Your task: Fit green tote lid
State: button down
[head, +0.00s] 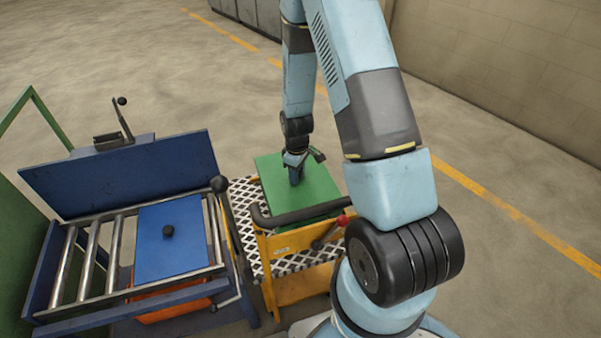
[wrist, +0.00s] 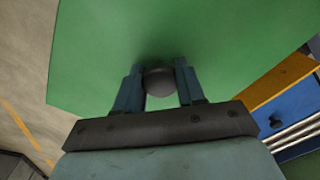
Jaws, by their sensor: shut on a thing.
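The green lid (head: 309,178) is a flat square plate over the yellow cart, and it fills much of the wrist view (wrist: 180,40). My gripper (head: 296,178) is above it and shut on its dark round knob (wrist: 160,80), which sits between the two fingers (wrist: 158,88) in the wrist view. In the head view the knob is hidden by the gripper. A green edge (head: 305,218) shows below the lid's near side. I cannot tell whether the lid is resting on a tote or held a little above one.
The yellow cart (head: 290,243) has a black handle (head: 290,216) and a white mesh shelf. Left of it stands a roller frame (head: 90,262) with a blue knobbed lid (head: 168,240) over an orange tote (head: 170,308). A raised blue panel (head: 122,172) stands behind. Open floor lies beyond.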

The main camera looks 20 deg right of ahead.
jog(key=shift+f, duration=0.65)
dwell(0.7)
jog(key=c, duration=0.6)
grip_release()
jog(key=shift+r, duration=0.1)
notch_tip(320, 180, up, 14)
jog(key=shift+f, duration=0.25)
